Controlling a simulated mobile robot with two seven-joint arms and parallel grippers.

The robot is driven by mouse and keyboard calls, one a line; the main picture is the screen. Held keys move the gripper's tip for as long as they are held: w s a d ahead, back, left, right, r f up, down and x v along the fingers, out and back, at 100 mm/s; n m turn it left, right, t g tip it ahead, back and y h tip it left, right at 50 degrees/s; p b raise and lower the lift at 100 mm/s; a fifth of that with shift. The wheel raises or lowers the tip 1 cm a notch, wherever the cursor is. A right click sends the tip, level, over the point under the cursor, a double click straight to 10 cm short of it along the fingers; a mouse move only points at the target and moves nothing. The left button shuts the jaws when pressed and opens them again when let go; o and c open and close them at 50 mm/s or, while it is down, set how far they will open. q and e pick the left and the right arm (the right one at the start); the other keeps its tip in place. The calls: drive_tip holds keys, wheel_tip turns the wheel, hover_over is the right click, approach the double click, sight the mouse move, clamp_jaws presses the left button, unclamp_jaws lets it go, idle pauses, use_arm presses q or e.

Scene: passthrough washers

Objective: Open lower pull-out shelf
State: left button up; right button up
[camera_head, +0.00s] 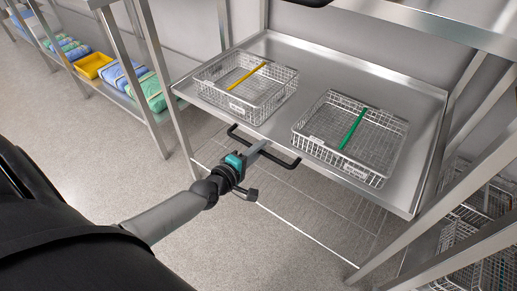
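The lower pull-out shelf (300,72) is a flat steel tray in the middle of the head view. Two wire baskets stand on it. A black bar handle (288,163) runs along the middle of its front edge. My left gripper (261,146) is at the middle of this handle, with its narrow fingers together across the bar. The handle shows on both sides of the gripper. The fingers hide the exact contact. My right gripper is not in view.
The left basket (222,91) holds a yellow strip, the right basket (378,153) a green one. Steel posts flank the shelf. A steel shelf is above. More wire baskets (484,235) stand at right. A rack with folded cloths and a yellow bin (92,66) is at left.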

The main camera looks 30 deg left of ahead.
use_arm(q)
clamp_jaws()
idle(1.0)
